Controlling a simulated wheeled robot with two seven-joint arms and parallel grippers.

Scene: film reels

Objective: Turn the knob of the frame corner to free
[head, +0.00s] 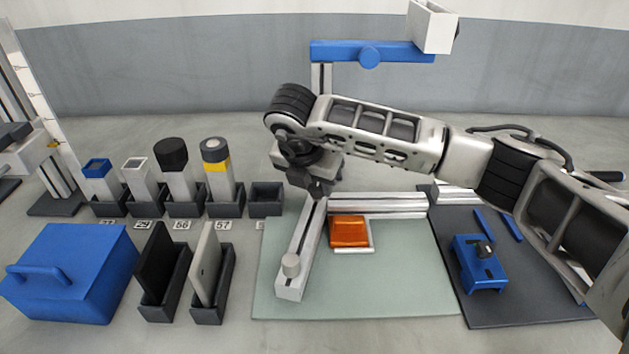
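The frame corner (300,240) is two silver slotted bars meeting in an L on a pale green mat (400,290). One bar runs toward the front, the other (385,203) to the right. A light round knob (291,263) stands on the front end of the near bar. My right gripper (318,190) points down over the place where the bars meet. It hides that joint and any knob there. Its fingertips are too small and dark to tell whether they are open or hold anything. My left gripper is out of view.
An orange block (349,231) lies inside the L. A blue fixture (479,264) with a black knob sits on a dark mat (530,310). Left are a blue box (70,275), upright plates in holders and several posts in black sockets. A blue-topped stand (370,52) rises behind.

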